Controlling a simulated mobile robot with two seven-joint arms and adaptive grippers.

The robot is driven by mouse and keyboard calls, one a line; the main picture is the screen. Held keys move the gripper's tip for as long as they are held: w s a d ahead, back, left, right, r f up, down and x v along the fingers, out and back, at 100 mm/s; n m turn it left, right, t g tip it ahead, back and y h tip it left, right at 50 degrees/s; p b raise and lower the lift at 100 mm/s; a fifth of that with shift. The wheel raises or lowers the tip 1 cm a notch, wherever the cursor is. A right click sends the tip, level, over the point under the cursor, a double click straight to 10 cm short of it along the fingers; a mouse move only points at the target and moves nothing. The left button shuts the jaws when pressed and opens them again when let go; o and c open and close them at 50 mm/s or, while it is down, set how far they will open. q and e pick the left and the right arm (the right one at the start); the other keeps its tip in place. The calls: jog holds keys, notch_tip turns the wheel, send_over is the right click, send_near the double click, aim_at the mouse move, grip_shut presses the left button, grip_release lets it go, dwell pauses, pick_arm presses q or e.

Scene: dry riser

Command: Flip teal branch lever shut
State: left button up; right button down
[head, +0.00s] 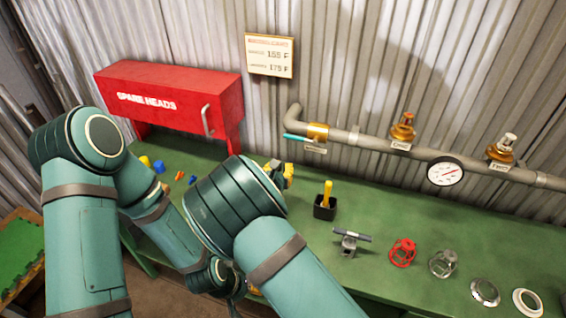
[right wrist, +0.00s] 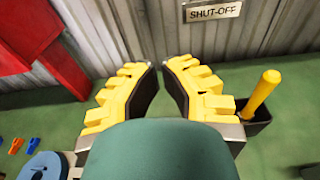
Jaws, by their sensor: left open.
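The teal lever (head: 294,137) sits on a brass valve (head: 318,131) at the left end of the grey wall pipe. It lies roughly in line with the pipe, its free end pointing left. A SHUT-OFF tag (head: 314,150) is below it and also shows in the right wrist view (right wrist: 212,11). The lever is outside the right wrist view. My right gripper (right wrist: 161,68) is open and empty, its yellow fingers apart; in the head view (head: 283,171) it is below and left of the lever, not touching. My left gripper (head: 240,286) is low by the bench's front edge, open, mostly hidden.
A red SPARE HEADS cabinet (head: 170,90) is left on the wall. A black cup (head: 325,212) with a yellow handle stands right of my right gripper. A gauge (head: 444,172) and two brass valves are farther right. Sprinkler parts lie on the green bench (head: 385,205).

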aim_at(299, 139)
jog(key=x, duration=0.8)
pick_arm(q)
jog(key=shift+w+r+p, duration=0.1)
jog(key=shift+r+p, duration=0.25)
jog(key=shift+r, duration=0.05)
pick_arm(e)
jog(key=r, duration=0.4)
jog(key=shift+s, duration=0.25)
pick_arm(q)
jog(key=shift+d+f, duration=0.1)
pick_arm(e)
jog(key=shift+a, duration=0.2)
